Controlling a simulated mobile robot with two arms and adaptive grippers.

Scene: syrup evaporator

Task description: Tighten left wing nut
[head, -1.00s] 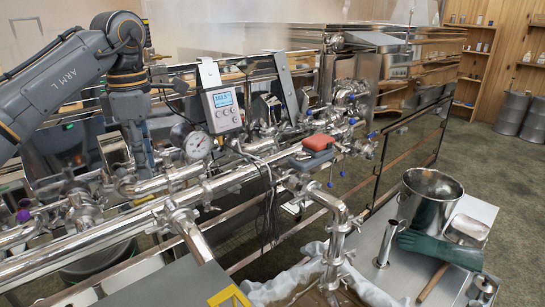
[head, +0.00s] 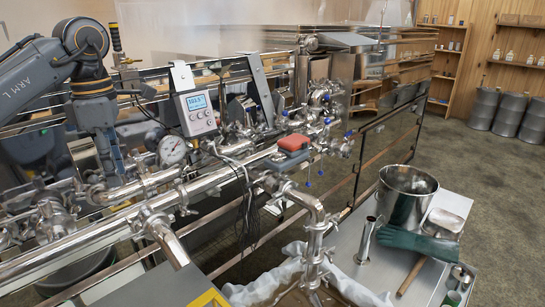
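My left arm comes in from the left, and its gripper (head: 114,178) points down among the steel pipes, left of the pressure gauge. The fingertips are small and partly lost among shiny fittings, so I cannot tell whether they touch anything. Clamped joints sit along the pipes: one clamp (head: 150,222) is on the front pipe, and more fittings (head: 52,215) are at the lower left. The wing nuts are too small to single out, and I cannot tell which one is the left wing nut. My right gripper is out of view.
A digital display box (head: 196,112) and a round gauge (head: 172,150) stand above the pipes. A red block (head: 294,142) rests farther right. Floor at right is open.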

